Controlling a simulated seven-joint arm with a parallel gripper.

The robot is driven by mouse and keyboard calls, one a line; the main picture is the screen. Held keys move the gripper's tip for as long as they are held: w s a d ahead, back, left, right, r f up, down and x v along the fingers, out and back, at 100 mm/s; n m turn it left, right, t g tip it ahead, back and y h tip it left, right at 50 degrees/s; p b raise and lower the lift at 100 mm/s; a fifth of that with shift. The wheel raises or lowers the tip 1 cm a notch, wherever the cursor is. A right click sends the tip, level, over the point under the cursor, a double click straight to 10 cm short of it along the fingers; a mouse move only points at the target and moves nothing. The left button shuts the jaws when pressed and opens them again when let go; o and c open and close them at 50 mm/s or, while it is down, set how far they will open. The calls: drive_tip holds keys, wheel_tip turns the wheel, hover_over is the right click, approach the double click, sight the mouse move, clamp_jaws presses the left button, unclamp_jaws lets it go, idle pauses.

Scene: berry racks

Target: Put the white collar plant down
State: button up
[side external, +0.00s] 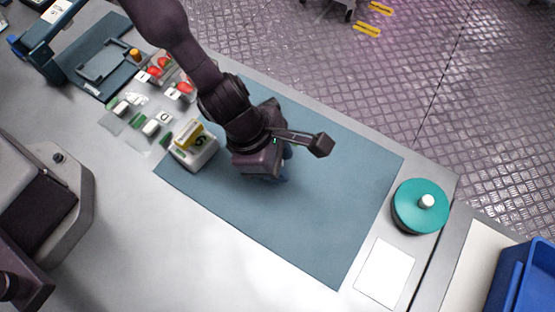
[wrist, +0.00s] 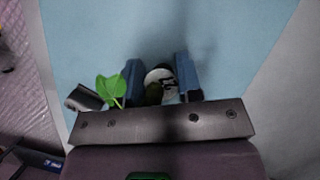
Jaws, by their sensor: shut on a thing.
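The white collar plant shows in the wrist view as a small white rounded piece (wrist: 161,80) with dark markings, and a green leaf (wrist: 111,89) sticks out to its left. My gripper (wrist: 161,76) is shut on it, with one blue finger on each side. In the side external view, my gripper (side external: 284,177) is over the blue-grey mat (side external: 330,215), toward the mat's upper left part. I cannot tell whether the plant touches the mat.
A white block with a yellow top (side external: 195,148) stands at the mat's left end. Several small red, white and green pieces (side external: 150,127) lie beyond it. A teal round lid (side external: 420,206), a white sheet (side external: 384,273) and a blue bin (side external: 525,280) are at right. The mat's lower right is clear.

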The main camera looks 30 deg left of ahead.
drive_tip(key=shift+f, duration=0.6)
drive_tip(key=shift+f, duration=0.1)
drive_tip(key=o, duration=0.9)
drive_tip(key=v, duration=1.2)
drive_tip(key=shift+a, duration=0.15)
